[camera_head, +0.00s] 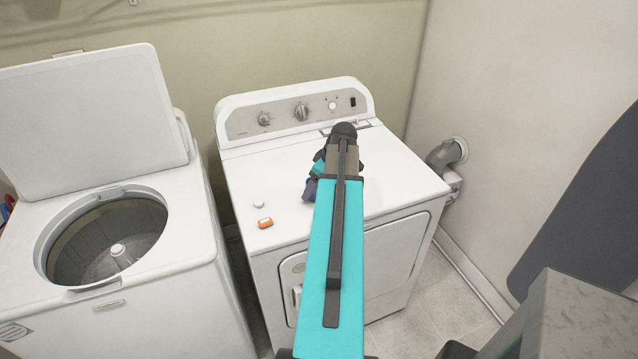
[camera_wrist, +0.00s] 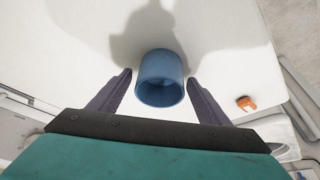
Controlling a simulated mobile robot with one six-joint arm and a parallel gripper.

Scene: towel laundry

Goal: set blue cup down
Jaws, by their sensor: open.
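The blue cup (camera_wrist: 160,78) shows in the wrist view on the white top of the dryer (camera_head: 400,181), with its open end facing the camera. My gripper (camera_wrist: 158,85) is open, with one dark finger on each side of the cup. Narrow gaps show between the fingers and the cup. In the head view my gripper (camera_head: 310,190) is over the dryer top, partly behind my arm. The cup is hidden there.
A small orange item (camera_head: 265,223) and a small white round item (camera_head: 258,204) lie on the dryer top left of my arm. The washer (camera_head: 190,240) stands at the left with its lid up and tub open. The dryer top right of my arm is clear.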

